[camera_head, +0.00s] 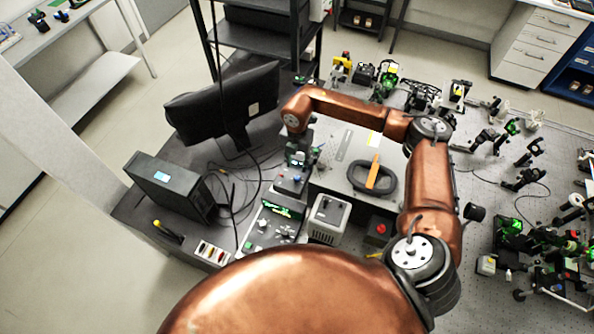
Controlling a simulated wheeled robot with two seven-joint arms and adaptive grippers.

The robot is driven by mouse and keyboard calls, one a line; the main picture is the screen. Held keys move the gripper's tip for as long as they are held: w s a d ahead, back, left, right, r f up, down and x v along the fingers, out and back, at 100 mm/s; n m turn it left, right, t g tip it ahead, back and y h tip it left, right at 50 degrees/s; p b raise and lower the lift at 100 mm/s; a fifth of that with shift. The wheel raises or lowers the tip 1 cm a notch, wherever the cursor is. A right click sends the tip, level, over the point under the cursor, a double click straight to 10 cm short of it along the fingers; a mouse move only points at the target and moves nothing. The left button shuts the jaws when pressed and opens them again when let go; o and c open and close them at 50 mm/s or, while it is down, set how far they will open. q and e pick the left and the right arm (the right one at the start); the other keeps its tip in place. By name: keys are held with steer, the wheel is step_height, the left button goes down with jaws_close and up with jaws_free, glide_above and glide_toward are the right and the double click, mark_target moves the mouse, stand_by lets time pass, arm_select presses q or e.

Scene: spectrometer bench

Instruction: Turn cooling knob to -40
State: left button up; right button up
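My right arm arches over the bench from the bottom right. Its gripper (297,160) hangs down at the arm's far end, dark against dark instruments, and its fingers cannot be made out. Just below it is a control unit (270,225) with a green-lit display and several small light knobs on its face. A grey-white box (328,216) with a dial on top stands right of that unit. The cooling knob and its -40 mark cannot be told apart at this size. My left gripper is not in view.
A monitor (225,103) stands behind left, a black box with a blue display (170,188) at left. Cables lie between them. A red button box (379,229) and a black oval ring (384,185) lie under my arm. Optics crowd the right table.

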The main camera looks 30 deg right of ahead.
steer(key=shift+r, duration=1.65)
